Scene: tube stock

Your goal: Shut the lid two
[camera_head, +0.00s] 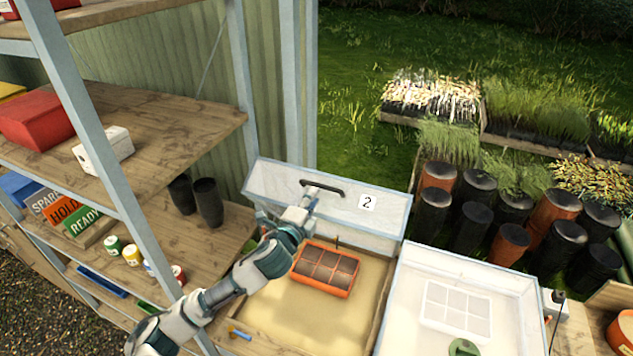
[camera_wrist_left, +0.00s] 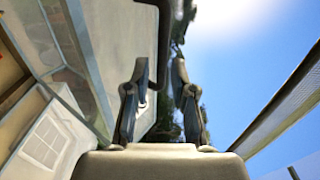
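Lid two (camera_head: 270,183) is a pale, see-through panel with a black handle (camera_head: 322,187) and a white label "2" (camera_head: 367,202). It stands raised along the back of an open wooden box (camera_head: 377,318). My left gripper (camera_head: 311,193) is at the handle, in front of the lid. In the left wrist view my left gripper's fingers (camera_wrist_left: 160,68) are apart. The dark handle bar (camera_wrist_left: 163,30) shows just beyond and between the fingertips; I cannot tell whether they touch it. My right gripper is not in view.
An orange tray (camera_head: 325,270) sits on sand in the box. A second box with a pale cover (camera_head: 515,281) stands to the right. A shelf rack (camera_head: 160,112) with pots and small tins is on the left. Pots and planted trays stand on the grass behind.

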